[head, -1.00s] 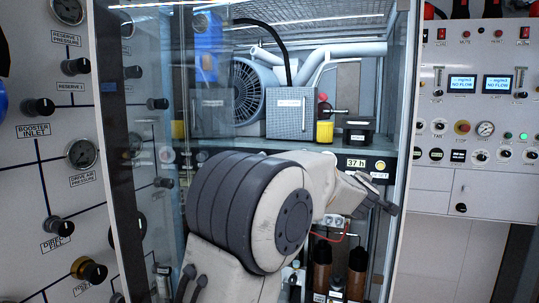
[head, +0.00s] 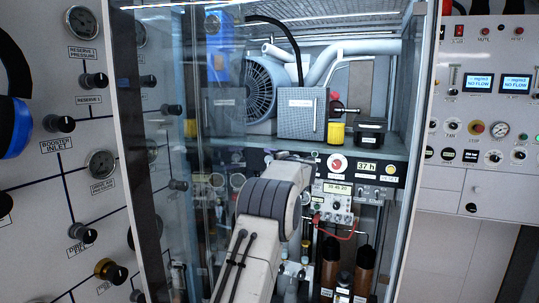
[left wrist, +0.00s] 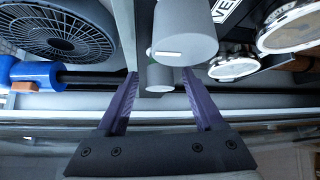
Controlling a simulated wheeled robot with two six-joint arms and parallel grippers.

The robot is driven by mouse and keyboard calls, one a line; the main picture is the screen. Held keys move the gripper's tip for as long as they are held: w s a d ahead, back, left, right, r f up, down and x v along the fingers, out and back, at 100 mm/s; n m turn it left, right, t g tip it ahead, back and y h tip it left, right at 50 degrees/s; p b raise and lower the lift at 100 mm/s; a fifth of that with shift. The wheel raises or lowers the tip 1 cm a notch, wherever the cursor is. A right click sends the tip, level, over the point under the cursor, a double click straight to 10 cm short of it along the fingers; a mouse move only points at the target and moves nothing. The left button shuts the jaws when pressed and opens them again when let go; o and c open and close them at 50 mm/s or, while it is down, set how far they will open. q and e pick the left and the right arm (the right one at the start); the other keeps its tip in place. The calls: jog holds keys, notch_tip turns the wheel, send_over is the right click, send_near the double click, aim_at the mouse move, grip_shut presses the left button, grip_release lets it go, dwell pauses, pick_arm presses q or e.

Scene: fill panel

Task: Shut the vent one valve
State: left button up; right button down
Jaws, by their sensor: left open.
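My left gripper (left wrist: 160,76) is open, with its two purple fingers spread, in the left wrist view. A small grey knob (left wrist: 160,77) shows between the fingertips; I cannot tell if they touch it. A larger grey knob (left wrist: 184,35) with a white index line is just above, close to the camera. I cannot tell which knob is vent one. In the head view my left arm reaches into the open glass cabinet and its own links hide the fingers. My right gripper is not in view.
Round gauges (left wrist: 290,27) sit right of the knobs in the wrist view, and a fan (left wrist: 55,32) is at the left. The cabinet's shelf (head: 390,146) carries a grey box (head: 303,113). Brown cylinders (head: 364,268) stand below. A white knob panel (head: 75,190) is at left.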

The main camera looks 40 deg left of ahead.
pick_arm(q)
jog(key=shift+x, duration=0.75)
grip_shut()
jog(key=shift+f+b, duration=0.25)
jog(key=shift+b, duration=0.15)
jog(key=m+t+y+b, duration=0.2)
jog(key=m+y+b, duration=0.1)
jog(key=b, duration=0.5)
jog(key=shift+f+m+b, duration=0.15)
jog(key=shift+m+b, duration=0.2)
jog(key=shift+m, duration=0.25)
jog(key=shift+m+t+y+b, duration=0.3)
jog(key=shift+m+t+b, duration=0.45)
jog(key=shift+b, duration=0.25)
jog(key=shift+r, duration=0.25)
